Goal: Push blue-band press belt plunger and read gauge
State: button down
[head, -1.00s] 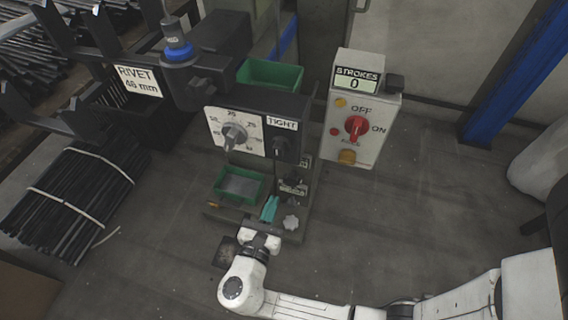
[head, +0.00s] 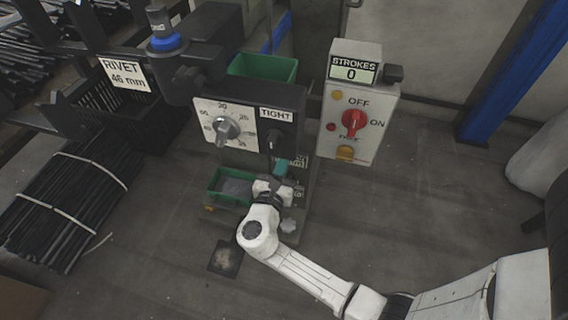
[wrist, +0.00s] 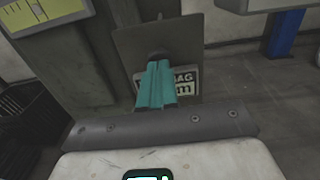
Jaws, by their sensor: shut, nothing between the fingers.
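The press with a blue band (head: 166,43) stands at the centre left of the head view. My gripper (head: 282,166) is raised at the front of the press, below the TIGHT label, with teal fingers closed together and empty. In the wrist view the fingers (wrist: 157,84) point at a grey plate (wrist: 187,41). A dark round part (wrist: 158,54) shows at the fingertips; I cannot tell if it is the plunger or if they touch it. A label behind the fingers is partly covered, showing "AG" and "m". A yellow-green scale (wrist: 45,12) is cut off at the top left; its reading is unclear.
The press has a numbered dial (head: 226,127) and a black knob (head: 273,141) under TIGHT. A switch box (head: 351,123) at right shows STROKES 0. Tied black rods (head: 70,200) lie at left. Floor at right is clear.

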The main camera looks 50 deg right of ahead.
jog(key=shift+w+d, duration=0.15)
jog(key=shift+d, duration=0.35)
jog(key=shift+x, duration=1.1)
